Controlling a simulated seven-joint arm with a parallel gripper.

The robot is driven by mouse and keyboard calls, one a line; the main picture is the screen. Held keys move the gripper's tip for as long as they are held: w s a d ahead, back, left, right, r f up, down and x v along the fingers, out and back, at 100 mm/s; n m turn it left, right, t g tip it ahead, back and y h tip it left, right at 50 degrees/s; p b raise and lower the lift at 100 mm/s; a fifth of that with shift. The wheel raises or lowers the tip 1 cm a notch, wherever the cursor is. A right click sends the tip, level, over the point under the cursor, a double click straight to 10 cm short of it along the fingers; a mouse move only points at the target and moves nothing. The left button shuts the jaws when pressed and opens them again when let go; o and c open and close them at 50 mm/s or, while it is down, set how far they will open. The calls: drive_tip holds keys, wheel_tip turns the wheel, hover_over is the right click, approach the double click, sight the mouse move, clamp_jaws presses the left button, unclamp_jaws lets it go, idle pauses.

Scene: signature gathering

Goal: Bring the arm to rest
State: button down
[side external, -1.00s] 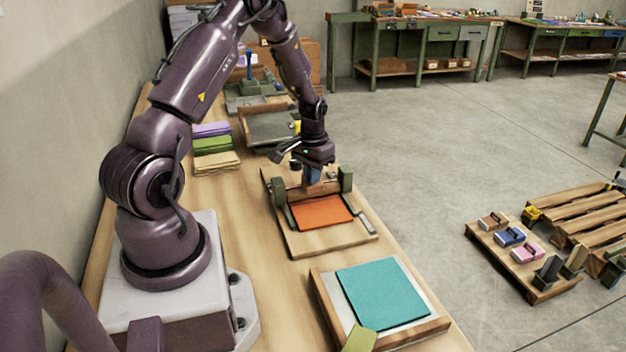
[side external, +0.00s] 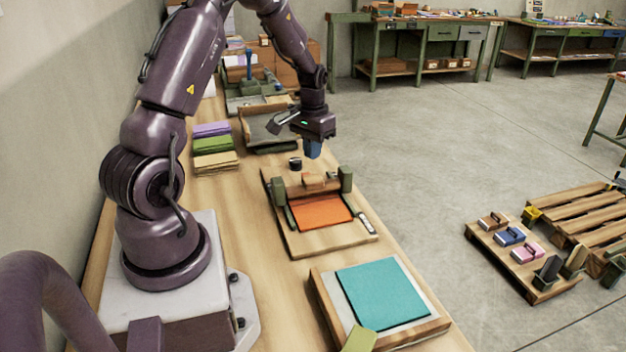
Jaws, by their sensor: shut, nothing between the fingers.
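My gripper (side external: 313,152) hangs in the air above the far end of the wooden jig, with its fingers pointing down. It is shut and empty, and its fingertips are small in this view. The jig (side external: 330,238) lies on the bench and holds an orange sheet (side external: 322,212) between green posts. A small wooden block (side external: 314,181) sits at the jig's far end, below my gripper and apart from it.
A teal sheet (side external: 382,294) lies on a wooden board in front. Stacked purple, green and tan sheets (side external: 214,144) are left of my gripper. A grey tray (side external: 268,128) and a small black cup (side external: 295,163) stand nearby. A pallet (side external: 590,215) is on the floor at right.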

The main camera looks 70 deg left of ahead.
drive_tip(key=shift+s+d+n+g+h, duration=0.3)
drive_tip(key=shift+s+d, duration=0.65)
drive_tip(key=shift+s, duration=0.05)
drive_tip(key=s+d+r+m+t, duration=0.3)
drive_tip(key=s+d+r, duration=0.1)
drive_tip(key=d+r, duration=0.6)
drive_tip(key=s+d+r+m+t, duration=0.3)
drive_tip(key=s+d+r, duration=0.2)
drive_tip(key=d+r, duration=0.6)
drive_tip(key=d, duration=0.4)
drive_tip(key=shift+s+d+r+m, duration=0.2)
drive_tip(key=shift+d+m, duration=0.1)
drive_tip(key=c, duration=1.8)
unclamp_jaws()
drive_tip(key=shift+c, duration=0.2)
